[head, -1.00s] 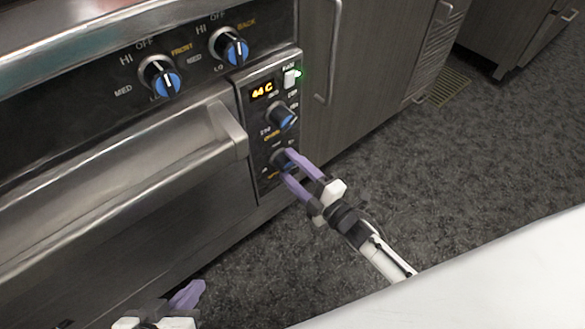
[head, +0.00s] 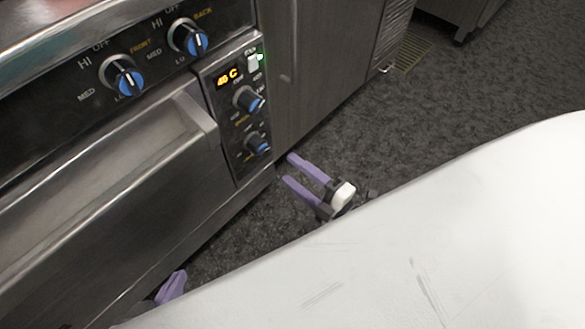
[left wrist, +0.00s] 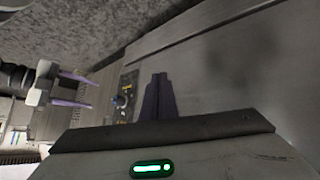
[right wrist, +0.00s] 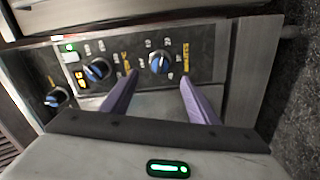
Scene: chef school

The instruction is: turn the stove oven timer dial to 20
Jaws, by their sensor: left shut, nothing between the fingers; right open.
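The oven control panel (head: 232,108) has two blue-capped dials. The lower one (head: 257,143) appears to be the timer dial; its setting is too small to read. It also shows in the right wrist view (right wrist: 160,62), ahead of and between the fingers. My right gripper (head: 290,169) is open and empty, apart from the panel, to the lower right of the lower dial. It also shows in the left wrist view (left wrist: 90,92). My left gripper (head: 176,277) is shut and empty, low before the oven front, partly hidden by the white surface.
The upper panel dial (head: 248,99) sits below a lit display (head: 228,77) reading about 46 C. Two burner knobs (head: 123,76) (head: 188,38) are at upper left. The oven handle (head: 205,118) sticks out left of the panel. A white surface (head: 430,240) fills the lower right.

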